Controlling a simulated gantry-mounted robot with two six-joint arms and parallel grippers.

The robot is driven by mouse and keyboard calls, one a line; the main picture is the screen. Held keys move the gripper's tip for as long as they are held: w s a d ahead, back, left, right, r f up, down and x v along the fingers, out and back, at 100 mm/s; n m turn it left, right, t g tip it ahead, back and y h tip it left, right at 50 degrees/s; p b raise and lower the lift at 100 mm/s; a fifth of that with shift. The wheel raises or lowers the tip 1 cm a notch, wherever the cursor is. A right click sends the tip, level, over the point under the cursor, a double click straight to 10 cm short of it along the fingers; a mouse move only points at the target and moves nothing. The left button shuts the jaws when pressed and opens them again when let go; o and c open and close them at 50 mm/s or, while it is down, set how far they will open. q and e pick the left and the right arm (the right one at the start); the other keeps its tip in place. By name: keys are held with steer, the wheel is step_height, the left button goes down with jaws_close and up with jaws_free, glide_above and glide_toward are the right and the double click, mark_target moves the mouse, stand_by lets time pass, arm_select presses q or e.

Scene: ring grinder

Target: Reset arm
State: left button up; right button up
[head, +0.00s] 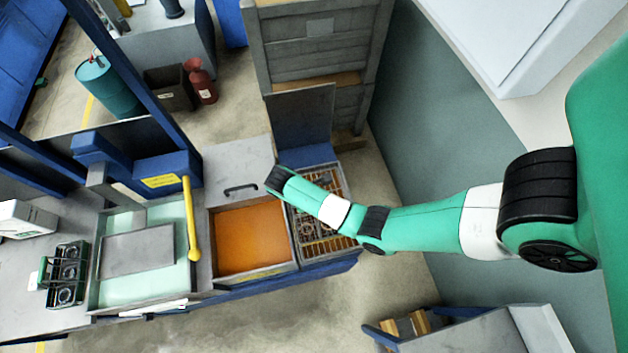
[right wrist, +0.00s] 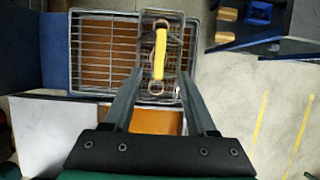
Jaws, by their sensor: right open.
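My right arm reaches in from the right in the head view, over the machine line. Its gripper is hidden there behind the wrist. In the right wrist view my right gripper (right wrist: 160,76) is open, with its two grey fingers spread and nothing visible held between them. A small wire basket (right wrist: 146,26) with a yellow handle (right wrist: 160,52) and ring-like parts shows beyond the fingertips. Whether the fingers touch the basket cannot be told. My left gripper is not in view.
A wire-grid tank (head: 337,178) lies under my wrist, beside an orange-bottomed tank (head: 250,238). Farther left are a yellow lever (head: 190,225), a pale green basin (head: 150,215) and a dark rack holding rings (head: 68,273). A raised lid (head: 303,122) stands behind the grid tank.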

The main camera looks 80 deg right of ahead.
steer(key=shift+w+r, duration=0.1)
steer(key=shift+r, duration=0.15)
